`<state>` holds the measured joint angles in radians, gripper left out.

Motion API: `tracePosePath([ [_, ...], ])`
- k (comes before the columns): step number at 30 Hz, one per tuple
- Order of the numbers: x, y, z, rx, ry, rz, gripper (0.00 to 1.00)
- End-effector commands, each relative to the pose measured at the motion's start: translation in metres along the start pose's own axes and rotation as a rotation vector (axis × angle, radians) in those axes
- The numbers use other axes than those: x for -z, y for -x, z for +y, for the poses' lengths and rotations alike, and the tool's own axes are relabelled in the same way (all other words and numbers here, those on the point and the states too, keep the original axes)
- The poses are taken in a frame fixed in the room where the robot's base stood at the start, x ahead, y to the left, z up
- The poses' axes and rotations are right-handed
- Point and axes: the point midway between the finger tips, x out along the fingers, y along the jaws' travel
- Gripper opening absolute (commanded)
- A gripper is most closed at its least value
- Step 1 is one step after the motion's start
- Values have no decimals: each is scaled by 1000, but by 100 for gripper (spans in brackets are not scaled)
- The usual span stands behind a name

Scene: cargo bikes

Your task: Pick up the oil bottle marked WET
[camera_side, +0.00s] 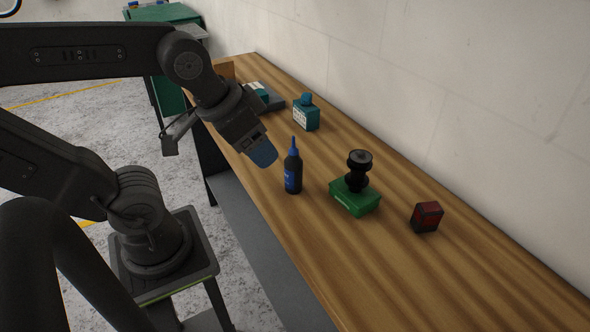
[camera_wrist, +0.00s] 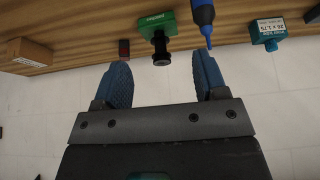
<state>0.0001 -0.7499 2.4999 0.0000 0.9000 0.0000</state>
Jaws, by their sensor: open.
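A black bottle with a blue cap and blue label (camera_side: 292,172) stands upright on the wooden bench. Its label is too small to read. In the wrist view the bottle (camera_wrist: 203,12) shows at the top, its blue nozzle pointing down the picture near the right fingertip. My gripper (camera_side: 264,153) is just left of and above the bottle in the side view, apparently apart from it. In the wrist view my gripper (camera_wrist: 162,80) has two blue fingers wide apart with nothing held between them.
A green box (camera_side: 352,200) with a black spool-like part (camera_side: 358,170) on it stands right of the bottle. Farther right is a small dark red-and-black box (camera_side: 426,217). A teal box (camera_side: 306,114) stands behind, near the wall. Bare bench surrounds the bottle.

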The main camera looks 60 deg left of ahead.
Motion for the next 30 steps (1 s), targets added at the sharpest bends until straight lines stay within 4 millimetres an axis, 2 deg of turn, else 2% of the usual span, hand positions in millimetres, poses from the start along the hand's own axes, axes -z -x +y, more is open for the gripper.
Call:
tracePosePath([
  [1, 0, 0, 0, 0, 0, 0, 61],
  [5, 0, 0, 0, 0, 0, 0, 50],
  [14, 5, 1, -2, 15, 40, -14, 50],
  [17, 18, 2, -8, 57, 152, -49, 50],
  [24, 62, -1, -30, 243, 538, -109, 50],
  [30, 82, -4, -41, 345, 727, -98, 50],
])
